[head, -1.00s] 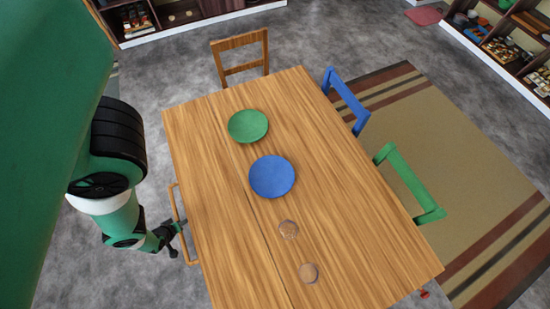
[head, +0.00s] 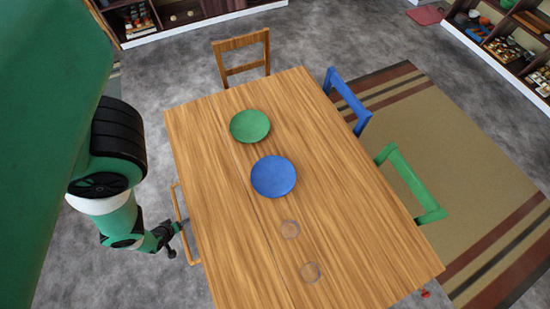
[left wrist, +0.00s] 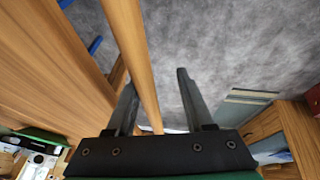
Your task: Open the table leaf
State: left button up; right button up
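The wooden table (head: 345,200) has a lengthwise seam in its top, left of the middle. A pale wooden bar (head: 180,215), shaped like a handle, runs along its left edge with a gap between. My left gripper (head: 176,229) is at this bar, on its outer side. In the left wrist view the bar (left wrist: 135,55) passes between the two fingers of my left gripper (left wrist: 158,90), nearer the left finger. The fingers are spread wide, with clear space between the bar and the right finger. My right gripper is not in view.
A wooden chair (head: 243,70) stands at the far end; blue (head: 348,101) and green (head: 410,182) chairs stand at the right. Floor left of the table is clear.

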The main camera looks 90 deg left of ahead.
pick_arm(q)
jog(key=p+v, duration=0.8)
jog(key=v, duration=0.3)
jog(key=shift+r, duration=0.25)
jog(key=shift+d, duration=0.1)
